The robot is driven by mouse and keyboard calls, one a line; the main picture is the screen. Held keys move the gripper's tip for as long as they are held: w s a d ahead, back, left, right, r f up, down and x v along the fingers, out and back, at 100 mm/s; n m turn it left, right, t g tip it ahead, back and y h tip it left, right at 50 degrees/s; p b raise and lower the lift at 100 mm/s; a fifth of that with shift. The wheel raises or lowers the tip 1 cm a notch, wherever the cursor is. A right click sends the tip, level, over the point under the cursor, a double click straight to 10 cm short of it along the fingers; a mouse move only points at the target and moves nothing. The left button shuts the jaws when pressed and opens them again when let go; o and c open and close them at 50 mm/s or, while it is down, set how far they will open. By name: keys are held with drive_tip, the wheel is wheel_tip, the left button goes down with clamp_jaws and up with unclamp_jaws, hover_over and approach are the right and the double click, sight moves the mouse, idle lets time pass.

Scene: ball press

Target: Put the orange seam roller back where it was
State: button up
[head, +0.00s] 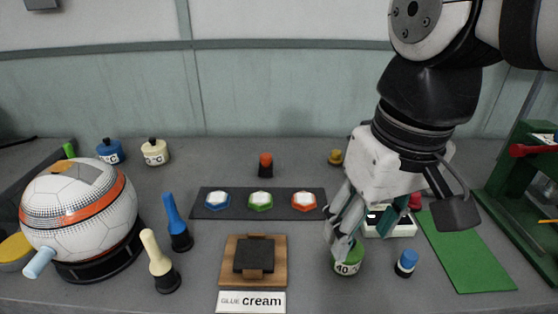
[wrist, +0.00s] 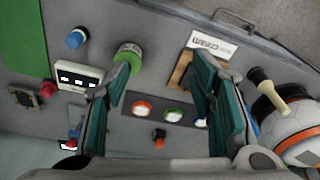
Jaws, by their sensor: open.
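A small orange-topped piece with a dark base (head: 265,164) stands upright at the back middle; it also shows in the wrist view (wrist: 158,139). I cannot tell whether it is the seam roller. A blue-handled tool (head: 174,217) and a cream-handled tool (head: 157,256) stand in dark bases beside the ball; I see no orange tool of that long shape. My gripper (head: 342,235) points down at the right, just above or beside a green pot marked 40 (head: 347,263). In the wrist view my gripper (wrist: 162,75) is open, with nothing between its fingers.
A panelled ball (head: 82,205) sits on a black stand at left. A dark strip (head: 233,211) holds three coloured buttons. A wooden block (head: 281,274) and cream label stand in front. A blue-capped piece (head: 407,261), green mat (head: 465,250) and green frame are at right.

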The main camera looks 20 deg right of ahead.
drive_tip(key=s+f, duration=0.3)
drive_tip(key=s, duration=0.2)
drive_tip(key=shift+f, duration=0.4)
wheel_tip(320, 180, up, 14)
drive_tip(key=t+p, duration=0.2)
drive_tip(key=p, duration=1)
drive_tip(key=shift+d+f+t, duration=0.2)
drive_tip(key=shift+f+t, duration=0.05)
drive_tip(key=shift+t, duration=0.05)
drive_tip(key=shift+w, duration=0.1)
